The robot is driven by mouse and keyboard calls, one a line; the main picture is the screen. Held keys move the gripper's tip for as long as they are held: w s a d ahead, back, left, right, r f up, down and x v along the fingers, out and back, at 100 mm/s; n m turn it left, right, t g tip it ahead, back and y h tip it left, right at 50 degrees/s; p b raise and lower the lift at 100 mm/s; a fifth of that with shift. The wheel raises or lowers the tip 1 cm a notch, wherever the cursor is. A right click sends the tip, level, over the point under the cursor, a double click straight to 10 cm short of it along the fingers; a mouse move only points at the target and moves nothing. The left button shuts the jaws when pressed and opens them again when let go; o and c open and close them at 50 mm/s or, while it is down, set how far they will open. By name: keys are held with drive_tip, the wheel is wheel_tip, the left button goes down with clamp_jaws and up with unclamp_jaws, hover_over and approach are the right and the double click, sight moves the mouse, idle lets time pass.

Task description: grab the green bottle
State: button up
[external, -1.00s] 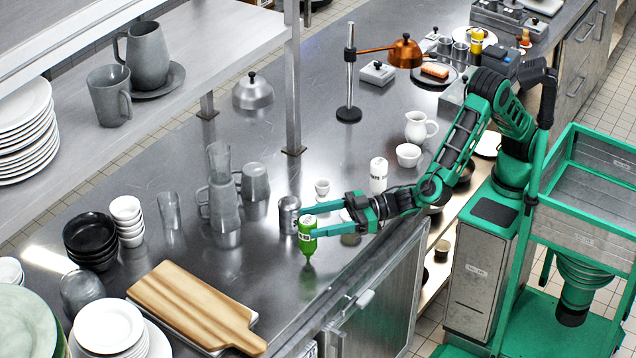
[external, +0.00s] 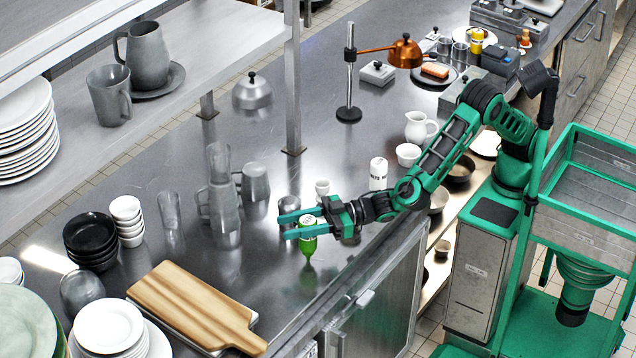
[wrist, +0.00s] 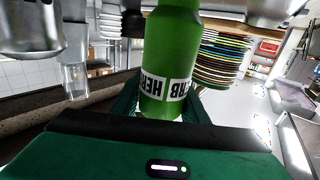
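The green bottle (external: 308,246) with a white label stands on the steel counter near its front edge. In the wrist view the bottle (wrist: 172,55) fills the upper middle, very close, with its label lettering upside down. My gripper (external: 287,226) reaches in from the right at the bottle's upper part. One finger passes on the near side and one on the far side, and the tips extend past the bottle. The bottle lies between the fingers, but whether they press on it is not clear. The fingers hide part of the bottle.
A metal tin (external: 288,204) stands just behind the fingers. A small white cup (external: 322,188) and a white canister (external: 378,174) are close by. Grey metal cups (external: 255,182) stand to the left. A wooden board (external: 190,305) lies front left.

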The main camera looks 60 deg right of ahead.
drive_tip(key=shift+c, duration=0.8)
drive_tip(key=shift+r, duration=0.1)
